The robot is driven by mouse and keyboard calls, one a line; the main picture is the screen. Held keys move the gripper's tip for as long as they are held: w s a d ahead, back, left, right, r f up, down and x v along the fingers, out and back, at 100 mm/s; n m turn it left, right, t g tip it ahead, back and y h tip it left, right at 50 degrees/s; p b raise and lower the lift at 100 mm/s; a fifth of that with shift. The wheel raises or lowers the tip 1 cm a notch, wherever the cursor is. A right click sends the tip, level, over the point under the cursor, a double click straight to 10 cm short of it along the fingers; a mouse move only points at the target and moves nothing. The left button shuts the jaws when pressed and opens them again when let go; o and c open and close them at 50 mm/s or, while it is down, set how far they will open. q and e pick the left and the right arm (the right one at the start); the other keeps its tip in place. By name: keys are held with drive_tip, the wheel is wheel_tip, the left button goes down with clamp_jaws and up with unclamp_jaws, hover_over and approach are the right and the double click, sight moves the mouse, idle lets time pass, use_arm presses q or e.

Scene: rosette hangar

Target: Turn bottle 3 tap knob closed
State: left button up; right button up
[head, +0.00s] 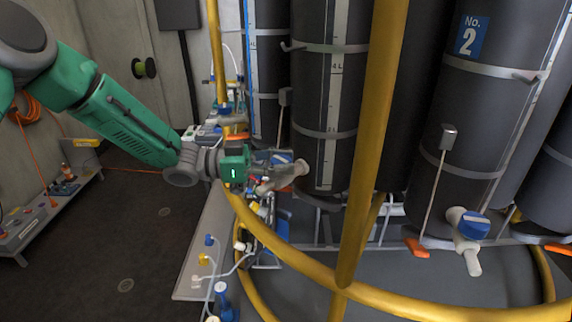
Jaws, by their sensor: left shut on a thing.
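My left gripper (272,178) reaches in from the left at the base of a dark grey bottle (310,100), left of the yellow post. It is shut on the tap there; a blue tap knob (283,157) shows at the fingers, partly hidden by them. No number shows on this bottle, so I cannot read whether it is bottle 3. The knob's exact angle is hard to tell. My right gripper is not in view.
A bottle marked No. 2 (468,110) stands at the right, with its own blue-knobbed tap (472,228). A yellow post (372,130) and curved yellow rail (300,262) stand close in front. Small fittings with hoses lie on a grey ledge (195,270).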

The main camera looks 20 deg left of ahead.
use_arm(q)
drive_tip(key=shift+m+g+h, duration=0.5)
drive_tip(key=shift+m+g, duration=0.8)
drive_tip(key=shift+g, duration=0.7)
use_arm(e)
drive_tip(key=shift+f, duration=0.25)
use_arm(q)
drive_tip(key=shift+a+r+g, duration=0.1)
drive_tip(key=shift+g, duration=0.2)
drive_tip(key=o, duration=1.1)
drive_tip(key=shift+o, duration=0.9)
drive_tip(key=shift+a, duration=0.25)
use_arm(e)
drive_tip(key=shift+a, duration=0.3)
